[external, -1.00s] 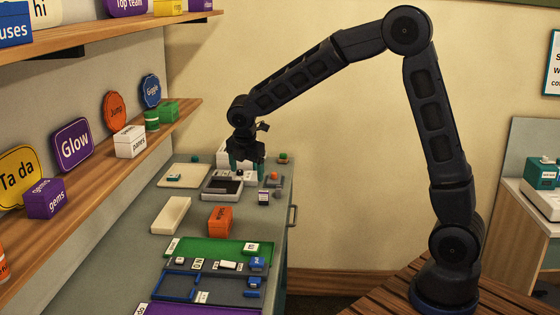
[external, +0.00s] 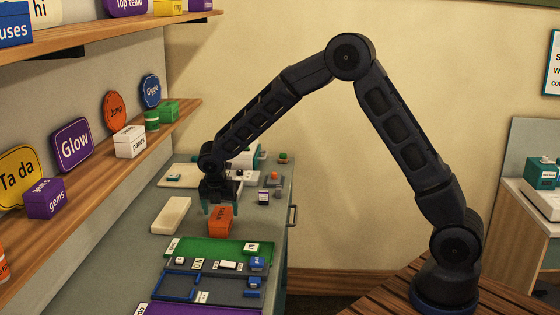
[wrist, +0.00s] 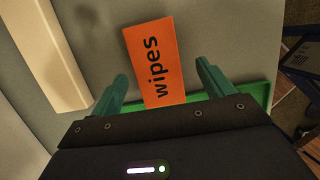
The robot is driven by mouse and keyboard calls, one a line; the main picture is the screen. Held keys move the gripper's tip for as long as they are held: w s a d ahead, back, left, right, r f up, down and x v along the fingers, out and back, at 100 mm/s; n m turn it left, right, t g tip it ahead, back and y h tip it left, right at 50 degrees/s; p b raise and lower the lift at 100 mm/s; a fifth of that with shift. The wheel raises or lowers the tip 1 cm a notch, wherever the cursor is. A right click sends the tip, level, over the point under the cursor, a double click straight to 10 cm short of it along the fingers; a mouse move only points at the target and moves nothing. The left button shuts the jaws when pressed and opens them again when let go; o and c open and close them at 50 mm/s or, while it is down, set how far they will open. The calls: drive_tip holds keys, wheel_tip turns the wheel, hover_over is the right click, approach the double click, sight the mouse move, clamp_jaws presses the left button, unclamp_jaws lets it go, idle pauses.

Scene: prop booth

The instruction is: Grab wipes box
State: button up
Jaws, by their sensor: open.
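The orange wipes box (external: 220,222) stands on the grey counter, just behind the green tray. In the wrist view the wipes box (wrist: 153,62) shows its labelled face, slightly tilted, with its lower end between the two teal fingers. My gripper (external: 220,208) is low over the counter at the box, its fingers apart. In the wrist view my gripper (wrist: 160,88) is open, one finger to each side of the box with gaps. I cannot tell how far the fingertips are above the counter.
A cream block (external: 171,216) lies left of the box. The green tray (external: 195,247) lies in front, with a grey tray of small blue and white items nearer. A small purple-and-white box (external: 264,196) stands behind right. Wooden shelves (external: 120,165) run along the left wall.

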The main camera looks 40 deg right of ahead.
sight(220, 214)
drive_tip(key=shift+x, duration=2.8)
drive_tip(key=shift+w+a+f, duration=0.1)
drive_tip(key=shift+a+f, duration=0.05)
drive_tip(key=shift+f, duration=0.05)
drive_tip(key=shift+c, duration=0.4)
drive_tip(key=c, duration=1.1)
